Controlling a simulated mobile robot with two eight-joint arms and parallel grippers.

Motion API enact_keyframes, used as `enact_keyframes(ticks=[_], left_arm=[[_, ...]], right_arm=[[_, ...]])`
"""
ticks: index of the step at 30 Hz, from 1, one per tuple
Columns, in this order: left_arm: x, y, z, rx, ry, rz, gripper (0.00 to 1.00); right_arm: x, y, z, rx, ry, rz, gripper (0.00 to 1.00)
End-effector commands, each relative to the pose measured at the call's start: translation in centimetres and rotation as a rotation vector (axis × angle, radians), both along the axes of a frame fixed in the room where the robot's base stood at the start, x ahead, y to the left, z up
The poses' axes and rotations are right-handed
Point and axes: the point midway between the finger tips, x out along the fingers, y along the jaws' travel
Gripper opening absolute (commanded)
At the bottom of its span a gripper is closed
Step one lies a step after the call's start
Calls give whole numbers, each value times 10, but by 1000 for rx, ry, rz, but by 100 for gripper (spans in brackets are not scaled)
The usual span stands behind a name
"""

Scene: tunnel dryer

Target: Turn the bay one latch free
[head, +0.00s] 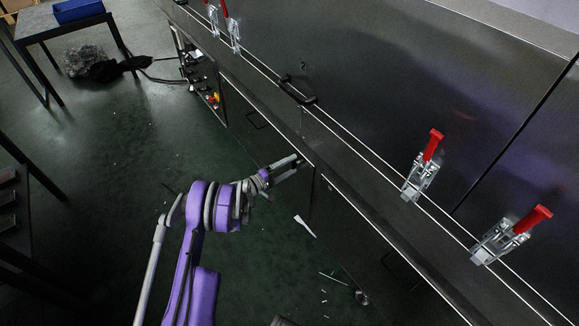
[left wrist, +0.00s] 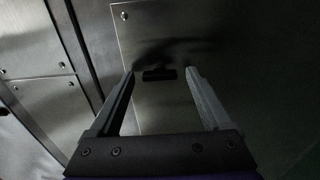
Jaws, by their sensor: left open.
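My left gripper (head: 300,163) reaches in from the left in the head view, at the side of the long dark machine, below its top ledge. In the left wrist view its two fingers (left wrist: 160,71) are apart with nothing held between them. Ahead of the fingers, a small dark horizontal bar (left wrist: 159,75), possibly the latch, sits on a metal panel (left wrist: 225,45), with a dark shadow above it. I cannot tell whether the fingers touch it. In the head view this bar is not distinguishable. No bay number is readable. My right gripper is not in view.
Red-handled toggle clamps (head: 421,168) (head: 509,236) stand along the machine's ledge. A black pull handle (head: 297,93) is on the machine. A table with a blue bin (head: 78,10) stands far left. Debris (head: 304,225) lies on the green floor, which is mostly open.

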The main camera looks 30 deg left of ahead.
Motion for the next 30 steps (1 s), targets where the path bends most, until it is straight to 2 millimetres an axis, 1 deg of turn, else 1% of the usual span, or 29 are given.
enact_keyframes(ticks=[5,8,11,15,18,21,25,30], left_arm=[[-3,2,0,1,0,1,82],[-13,6,0,1,0,1,82],[-30,13,1,1,0,3,82],[-57,25,1,2,-1,3,82],[-74,32,1,1,0,3,82],[-88,37,1,1,0,2,82],[-97,41,0,1,0,1,82],[-100,41,0,0,0,0,82]], right_arm=[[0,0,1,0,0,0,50],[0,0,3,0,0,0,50],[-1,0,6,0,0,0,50],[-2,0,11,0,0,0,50],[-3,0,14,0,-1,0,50],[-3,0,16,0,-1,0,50],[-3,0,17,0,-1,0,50],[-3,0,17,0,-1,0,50]])
